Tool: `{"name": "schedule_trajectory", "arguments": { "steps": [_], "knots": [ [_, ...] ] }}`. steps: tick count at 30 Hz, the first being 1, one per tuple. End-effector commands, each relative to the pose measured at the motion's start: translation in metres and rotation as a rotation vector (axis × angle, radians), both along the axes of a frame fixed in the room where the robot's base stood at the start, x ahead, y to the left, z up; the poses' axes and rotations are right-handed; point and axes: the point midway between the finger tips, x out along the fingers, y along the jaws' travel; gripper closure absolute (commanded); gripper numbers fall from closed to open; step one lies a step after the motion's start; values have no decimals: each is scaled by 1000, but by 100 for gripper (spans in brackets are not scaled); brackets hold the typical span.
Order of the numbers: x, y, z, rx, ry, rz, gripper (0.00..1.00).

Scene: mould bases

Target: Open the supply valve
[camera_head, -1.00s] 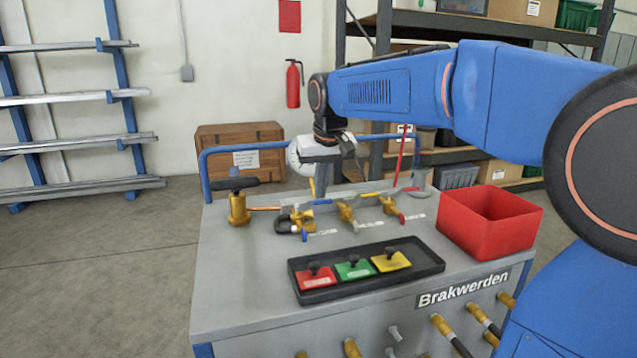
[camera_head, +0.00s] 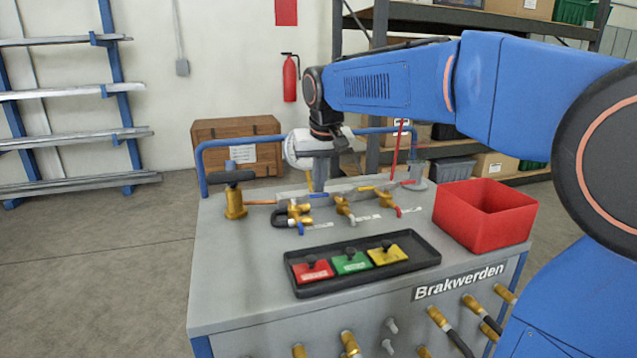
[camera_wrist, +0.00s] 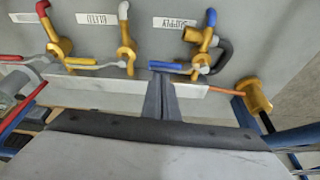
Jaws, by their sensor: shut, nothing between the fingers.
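The supply valve (camera_head: 297,213) is a brass fitting with a blue lever (camera_head: 319,195), at the left of a row of valves on the grey bench. In the wrist view, the valve (camera_wrist: 198,50) sits beside a "SUPPLY" label (camera_wrist: 175,22). Its blue lever (camera_wrist: 180,67) lies sideways, roughly along the pale strip behind the row. My gripper (camera_head: 319,184) points down behind the valve row. In the wrist view, its fingers (camera_wrist: 162,76) are together and empty at the lever's free end. I cannot tell whether they touch it.
Neighbouring valves have a yellow lever (camera_wrist: 95,62) and a red lever (camera_wrist: 15,57). A black tray (camera_head: 415,260) with red, green and yellow tags lies in front. A red bin (camera_head: 480,225) stands right. A brass hand-valve (camera_head: 235,202) stands left.

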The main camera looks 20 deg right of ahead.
Motion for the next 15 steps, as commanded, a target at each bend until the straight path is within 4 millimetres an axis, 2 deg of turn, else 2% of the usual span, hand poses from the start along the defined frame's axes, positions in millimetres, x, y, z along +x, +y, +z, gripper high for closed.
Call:
{"name": "schedule_trajectory", "arguments": {
  "steps": [8,15],
  "knots": [
    [-4,0,0,-1,0,-55,100],
    [-13,0,0,0,1,-175,100]
  ]
}}
